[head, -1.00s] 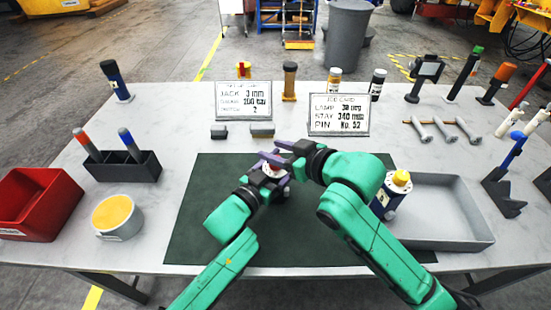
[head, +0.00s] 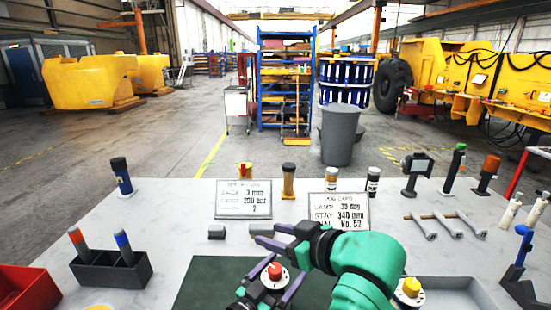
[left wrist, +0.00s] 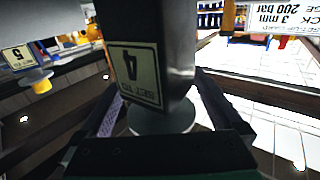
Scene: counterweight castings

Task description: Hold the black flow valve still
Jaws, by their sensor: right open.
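The black flow valve shows in the left wrist view as a black body (left wrist: 150,55) with a label reading 4 and a pale round flange. In the head view its red knob and pale disc (head: 274,274) show above the green mat; its lower part is out of frame. My left gripper (head: 275,282) has its purple fingers on both sides of the valve and appears shut on it. My right gripper (head: 258,236) is open and empty, just behind the red knob, its fingers pointing left.
A yellow-knobbed valve (head: 411,288) stands at the grey tray (head: 455,290) on the right. Two sign cards (head: 243,200) stand at the back. A black holder (head: 110,272) with two handles and a red bin (head: 22,290) are at left.

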